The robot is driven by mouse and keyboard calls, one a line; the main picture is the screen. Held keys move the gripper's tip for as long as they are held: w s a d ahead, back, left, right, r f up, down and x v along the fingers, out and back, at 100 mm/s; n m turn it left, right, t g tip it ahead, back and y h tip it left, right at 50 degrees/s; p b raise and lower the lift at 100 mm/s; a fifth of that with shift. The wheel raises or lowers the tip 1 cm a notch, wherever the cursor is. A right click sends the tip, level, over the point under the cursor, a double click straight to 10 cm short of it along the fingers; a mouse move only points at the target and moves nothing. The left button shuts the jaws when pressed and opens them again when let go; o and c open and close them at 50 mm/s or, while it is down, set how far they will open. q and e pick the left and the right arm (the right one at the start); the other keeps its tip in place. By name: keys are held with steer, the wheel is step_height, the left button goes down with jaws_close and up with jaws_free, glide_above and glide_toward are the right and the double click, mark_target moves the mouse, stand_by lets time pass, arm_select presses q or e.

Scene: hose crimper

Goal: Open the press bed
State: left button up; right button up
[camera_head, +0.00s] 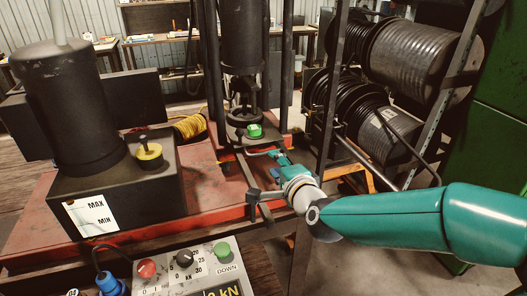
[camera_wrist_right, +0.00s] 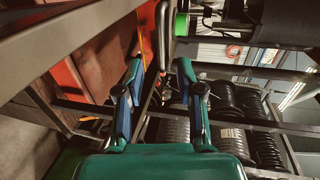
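The press bed (camera_head: 240,134) is the low plate under the dark vertical press ram at the centre of the head view. A green-topped part (camera_head: 255,131) sits on it and shows as a green cylinder in the wrist view (camera_wrist_right: 181,24). My right gripper (camera_head: 264,160) is in front of the bed, at its right side. In the wrist view its two fingers (camera_wrist_right: 160,66) are apart with nothing held between them. A dark curved handle (camera_wrist_right: 163,35) lies just beyond the fingertips, apart from them as far as I can tell. My left gripper is not in view.
A black knob lever (camera_head: 254,203) stands at the red table's front edge. A black pump unit (camera_head: 110,185) with a yellow cap fills the left. A control box (camera_head: 190,270) with buttons is in front. Hose reels (camera_head: 420,60) and metal posts stand at the right.

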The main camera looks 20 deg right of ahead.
mark_target(266, 154)
steer(key=p+x, duration=0.2)
steer(key=x, duration=0.6)
jaws_close()
